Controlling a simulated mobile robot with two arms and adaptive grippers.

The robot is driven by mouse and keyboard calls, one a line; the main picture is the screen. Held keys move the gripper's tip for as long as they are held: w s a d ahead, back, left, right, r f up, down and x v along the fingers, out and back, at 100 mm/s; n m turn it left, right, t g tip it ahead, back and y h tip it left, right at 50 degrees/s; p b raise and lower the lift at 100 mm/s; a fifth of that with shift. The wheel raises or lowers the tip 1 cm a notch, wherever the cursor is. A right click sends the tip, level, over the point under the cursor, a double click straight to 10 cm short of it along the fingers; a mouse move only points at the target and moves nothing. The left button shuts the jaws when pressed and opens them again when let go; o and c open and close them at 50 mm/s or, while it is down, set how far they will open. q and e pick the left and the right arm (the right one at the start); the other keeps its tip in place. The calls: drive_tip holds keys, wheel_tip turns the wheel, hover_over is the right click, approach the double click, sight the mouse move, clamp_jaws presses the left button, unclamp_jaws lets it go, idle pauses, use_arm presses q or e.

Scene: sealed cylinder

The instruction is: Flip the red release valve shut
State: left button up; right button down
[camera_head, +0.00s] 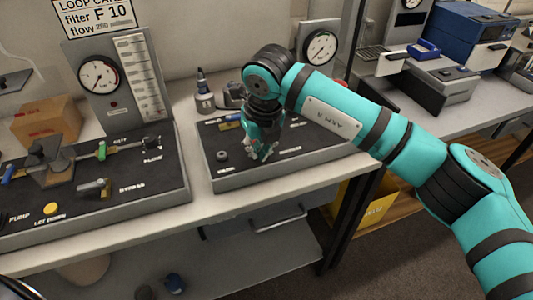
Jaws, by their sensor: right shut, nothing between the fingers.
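My right arm comes in from the right edge and bends down over the right-hand dark panel (225,180). My right gripper (263,152) points down at this panel, close to its surface. Its fingers are shut with nothing between them. I cannot make out a red release valve; the gripper and arm cover part of the panel. A round dark knob (222,156) sits left of the gripper. My left gripper is not in view.
The left panel (150,200) carries a green handle (102,150), a grey lever (94,188), a yellow button (51,209) and a pressure gauge (99,77). A narrow strip of bench between the panels is clear.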

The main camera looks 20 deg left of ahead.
drive_tip(key=shift+w+d, duration=0.1)
drive_tip(key=shift+w, duration=0.1)
drive_tip(key=shift+w, duration=0.55)
drive_tip(key=shift+r, duration=0.1)
drive_tip(key=shift+d, duration=0.1)
drive_tip(key=shift+w, duration=0.1)
